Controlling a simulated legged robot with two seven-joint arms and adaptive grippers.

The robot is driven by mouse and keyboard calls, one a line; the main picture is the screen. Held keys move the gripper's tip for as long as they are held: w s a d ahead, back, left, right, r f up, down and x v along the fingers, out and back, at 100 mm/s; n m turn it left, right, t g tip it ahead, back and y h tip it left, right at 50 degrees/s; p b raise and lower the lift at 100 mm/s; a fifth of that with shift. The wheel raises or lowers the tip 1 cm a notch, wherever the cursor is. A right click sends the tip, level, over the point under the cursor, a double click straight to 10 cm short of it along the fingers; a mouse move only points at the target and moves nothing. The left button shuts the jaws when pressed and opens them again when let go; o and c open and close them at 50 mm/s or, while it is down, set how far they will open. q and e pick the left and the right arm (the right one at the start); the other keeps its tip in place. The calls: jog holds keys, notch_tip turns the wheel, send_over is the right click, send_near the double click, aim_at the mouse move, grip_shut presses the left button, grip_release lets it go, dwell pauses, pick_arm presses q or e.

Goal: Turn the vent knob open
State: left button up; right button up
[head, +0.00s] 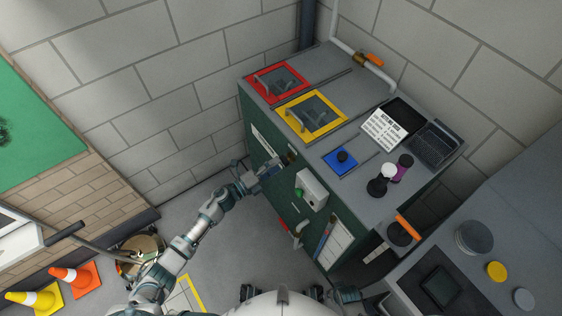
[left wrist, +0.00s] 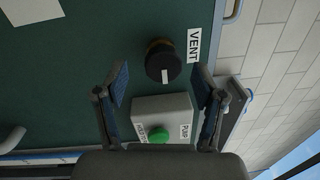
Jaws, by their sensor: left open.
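The vent knob (left wrist: 163,62) is round and black with a brass-coloured base and a pale mark on its face. It sits on the green cabinet front beside a white VENT label (left wrist: 194,45). In the head view the knob (head: 291,157) is small, just right of my left gripper (head: 272,168). In the left wrist view my left gripper (left wrist: 161,70) is open and empty, its fingers to either side of the knob in the picture. No contact shows, and the exact depth gap is unclear. I cannot make out my right gripper.
A grey pump box (left wrist: 162,118) with a green button (left wrist: 159,136) sits close to the knob, between my left fingers in the wrist view. It also shows in the head view (head: 311,190). Red (head: 276,82) and yellow (head: 315,116) framed hatches are on the cabinet top.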

pick_arm(q)
jog(key=v, duration=0.9)
jog(key=shift+a+f, duration=0.15)
jog(key=shift+w, duration=0.2)
